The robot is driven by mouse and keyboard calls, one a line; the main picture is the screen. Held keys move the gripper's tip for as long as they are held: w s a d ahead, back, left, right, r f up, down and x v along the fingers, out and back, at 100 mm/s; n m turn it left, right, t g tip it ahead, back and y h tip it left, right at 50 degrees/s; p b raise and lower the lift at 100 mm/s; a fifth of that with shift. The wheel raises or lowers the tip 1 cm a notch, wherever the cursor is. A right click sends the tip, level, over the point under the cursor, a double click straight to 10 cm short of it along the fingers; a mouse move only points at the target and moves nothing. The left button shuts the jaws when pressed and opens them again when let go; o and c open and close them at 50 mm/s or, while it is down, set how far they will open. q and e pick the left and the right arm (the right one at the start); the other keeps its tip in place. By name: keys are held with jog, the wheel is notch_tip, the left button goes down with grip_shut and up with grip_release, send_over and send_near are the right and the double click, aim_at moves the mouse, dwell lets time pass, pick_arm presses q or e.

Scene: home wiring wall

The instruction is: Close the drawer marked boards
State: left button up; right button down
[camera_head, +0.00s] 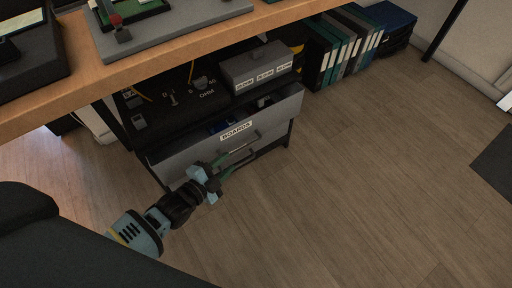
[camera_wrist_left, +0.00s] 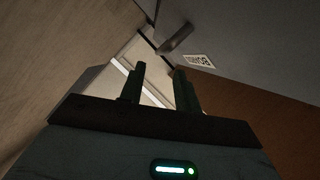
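The grey drawer with the BOARDS label (camera_head: 236,130) stands pulled out below the workbench, with a few blue and light items visible inside. Its front also shows in the left wrist view (camera_wrist_left: 240,50), with the label and a dark bar handle (camera_wrist_left: 175,38). My left gripper (camera_head: 240,158) is in front of the drawer's front face. Its two green fingers are apart with nothing between them, and the handle lies beyond the fingertips in the left wrist view. I cannot tell from the head view whether a finger touches the drawer. My right gripper is not in view.
The wooden workbench (camera_head: 190,45) overhangs the drawer unit. A grey labelled box (camera_head: 257,68) and small parts sit on the dark shelf above the drawer. Several binders (camera_head: 340,48) stand right of it. The wooden floor (camera_head: 370,190) in front and to the right is clear.

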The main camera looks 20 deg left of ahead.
aim_at(242, 150)
pick_arm(q)
jog(key=b+x, duration=0.3)
jog(key=x, duration=0.4)
jog(key=shift+w, duration=0.35)
jog(key=shift+d, duration=0.1)
grip_shut()
